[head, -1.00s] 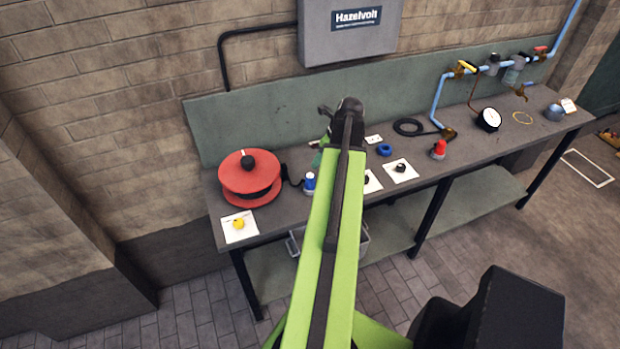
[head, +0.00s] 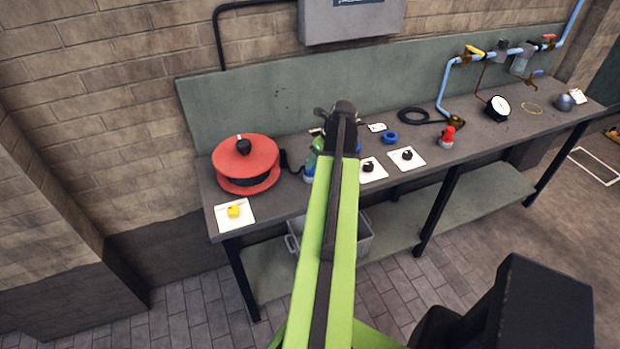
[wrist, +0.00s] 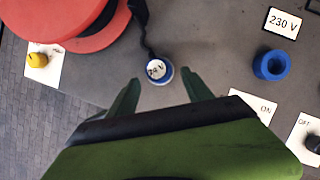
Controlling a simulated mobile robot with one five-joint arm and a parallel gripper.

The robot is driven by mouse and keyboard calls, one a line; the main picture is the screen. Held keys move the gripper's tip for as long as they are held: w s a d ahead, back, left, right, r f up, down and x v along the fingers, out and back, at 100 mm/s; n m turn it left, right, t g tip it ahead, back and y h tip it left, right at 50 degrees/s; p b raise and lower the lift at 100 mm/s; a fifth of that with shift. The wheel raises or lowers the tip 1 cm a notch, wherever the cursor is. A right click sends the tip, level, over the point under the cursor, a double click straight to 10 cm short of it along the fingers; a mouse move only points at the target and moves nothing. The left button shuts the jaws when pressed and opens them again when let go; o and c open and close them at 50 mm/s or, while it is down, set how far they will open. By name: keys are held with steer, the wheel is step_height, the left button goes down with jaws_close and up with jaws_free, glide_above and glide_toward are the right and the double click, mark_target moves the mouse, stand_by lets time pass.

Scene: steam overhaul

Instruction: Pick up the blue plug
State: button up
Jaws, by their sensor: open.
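The blue plug (wrist: 160,72), with a white top marked 24 V, stands on the grey bench at the end of a black cable. In the head view, the plug (head: 308,179) shows only partly, beside my arm. My gripper (wrist: 161,86) is open and empty, with one green finger on each side in the wrist view. The plug appears between and just past the fingertips. I cannot tell the height gap, and no contact is visible. In the head view my arm hides most of the gripper.
A red cable reel (head: 246,163) stands left of the plug. A yellow knob (head: 233,211) sits on a white card at the front left. A blue ring-shaped part (wrist: 272,65) lies to the right by a 230 V card (wrist: 283,23). Black knobs on cards (head: 407,156) are nearby.

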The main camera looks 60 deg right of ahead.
steer(key=b+x, duration=0.4)
steer(key=x, duration=0.1)
steer(key=shift+w+a+b, duration=0.1)
steer(key=shift+w+b, duration=0.2)
steer(key=shift+b, duration=0.05)
steer(key=shift+r, duration=0.15)
jaws_close()
